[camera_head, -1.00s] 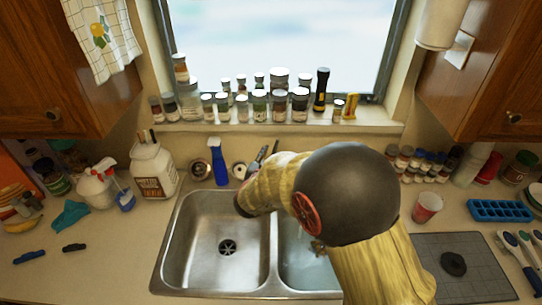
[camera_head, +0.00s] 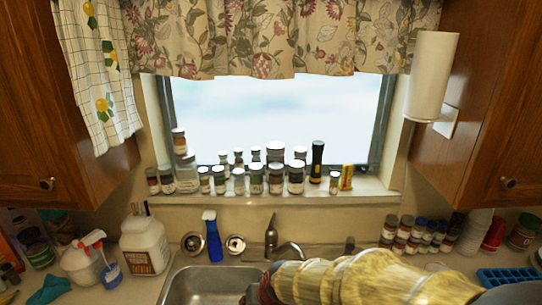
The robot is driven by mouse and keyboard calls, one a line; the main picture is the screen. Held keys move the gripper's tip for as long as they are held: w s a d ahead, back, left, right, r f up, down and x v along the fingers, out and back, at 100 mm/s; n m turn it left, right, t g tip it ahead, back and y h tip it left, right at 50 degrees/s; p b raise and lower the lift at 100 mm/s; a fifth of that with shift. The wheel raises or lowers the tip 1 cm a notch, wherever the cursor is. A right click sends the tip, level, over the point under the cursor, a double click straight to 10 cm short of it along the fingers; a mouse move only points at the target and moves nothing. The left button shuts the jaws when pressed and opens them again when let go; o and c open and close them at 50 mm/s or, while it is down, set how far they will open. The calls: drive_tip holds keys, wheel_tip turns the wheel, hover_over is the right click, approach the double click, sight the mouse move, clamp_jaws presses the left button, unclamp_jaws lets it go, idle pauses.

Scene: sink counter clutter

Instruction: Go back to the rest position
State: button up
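My arm, in a yellowish wrinkled sleeve, reaches in from the lower right of the head view, in front of the sink. Its end is near the bottom edge, over the sink area, where a dark red and black part shows. The fingers of my gripper are not visible. The sink (camera_head: 205,284) shows only its back part at the bottom, and my arm hides much of its right side. The faucet (camera_head: 271,236) stands behind the sink, just above my arm in the picture.
Spice jars (camera_head: 275,178) line the window sill. More jars (camera_head: 406,236) and a blue ice tray (camera_head: 508,278) are at the right. A paper towel roll (camera_head: 432,77) hangs at the upper right.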

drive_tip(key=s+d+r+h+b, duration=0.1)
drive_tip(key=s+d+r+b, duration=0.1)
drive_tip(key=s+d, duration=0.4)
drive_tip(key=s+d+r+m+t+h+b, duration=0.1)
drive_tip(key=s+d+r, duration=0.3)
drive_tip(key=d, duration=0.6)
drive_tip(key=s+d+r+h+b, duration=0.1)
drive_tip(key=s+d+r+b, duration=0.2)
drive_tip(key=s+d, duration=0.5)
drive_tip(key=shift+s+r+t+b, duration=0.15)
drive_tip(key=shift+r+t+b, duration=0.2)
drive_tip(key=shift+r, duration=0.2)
